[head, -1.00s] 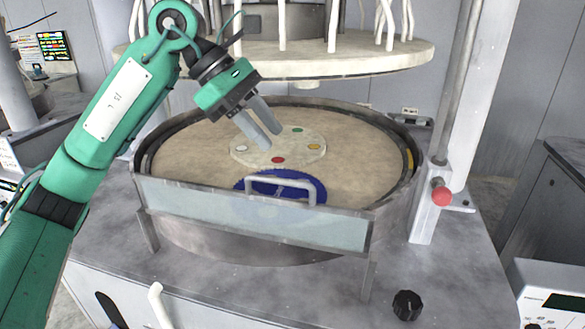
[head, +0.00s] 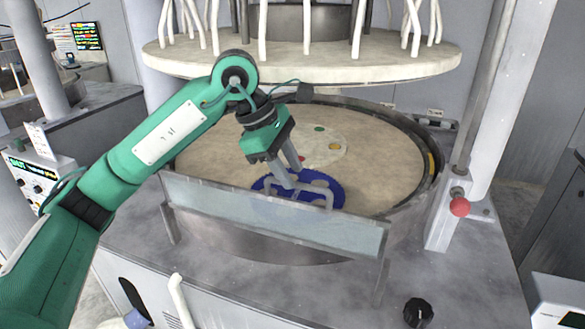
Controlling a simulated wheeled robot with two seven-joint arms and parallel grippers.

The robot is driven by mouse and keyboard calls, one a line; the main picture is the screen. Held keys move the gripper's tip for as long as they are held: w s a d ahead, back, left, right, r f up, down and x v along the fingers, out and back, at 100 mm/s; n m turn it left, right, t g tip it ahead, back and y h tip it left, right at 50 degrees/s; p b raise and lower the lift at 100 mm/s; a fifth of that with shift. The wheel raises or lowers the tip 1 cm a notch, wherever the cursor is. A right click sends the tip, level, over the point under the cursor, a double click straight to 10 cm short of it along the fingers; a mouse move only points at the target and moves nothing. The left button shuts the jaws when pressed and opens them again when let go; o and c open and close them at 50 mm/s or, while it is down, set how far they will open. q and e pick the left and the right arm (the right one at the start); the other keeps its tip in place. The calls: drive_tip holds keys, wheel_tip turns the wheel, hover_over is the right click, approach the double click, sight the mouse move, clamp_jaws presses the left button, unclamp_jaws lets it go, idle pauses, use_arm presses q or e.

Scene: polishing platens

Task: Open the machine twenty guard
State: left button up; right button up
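The guard (head: 350,234) is a long, clear, grey-framed panel standing across the front of the round polishing platen (head: 215,150). Its grey bar handle (head: 328,192) rises from the top edge near the middle. My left gripper (head: 289,168) reaches down over the platen, just behind and above the left part of the handle. Its two grey fingers are apart, with nothing seen between them. Whether a fingertip touches the handle I cannot tell. My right gripper is not in view.
A blue disc (head: 333,187) and a pale disc with coloured dots (head: 338,148) lie on the platen. A large round upper plate (head: 300,66) with white hoses hangs above. A post with a red knob (head: 459,207) stands at right. A black knob (head: 418,312) is at front right.

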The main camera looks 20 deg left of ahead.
use_arm(q)
drive_tip(key=shift+x, duration=0.95)
drive_tip(key=shift+c, duration=0.2)
clamp_jaws()
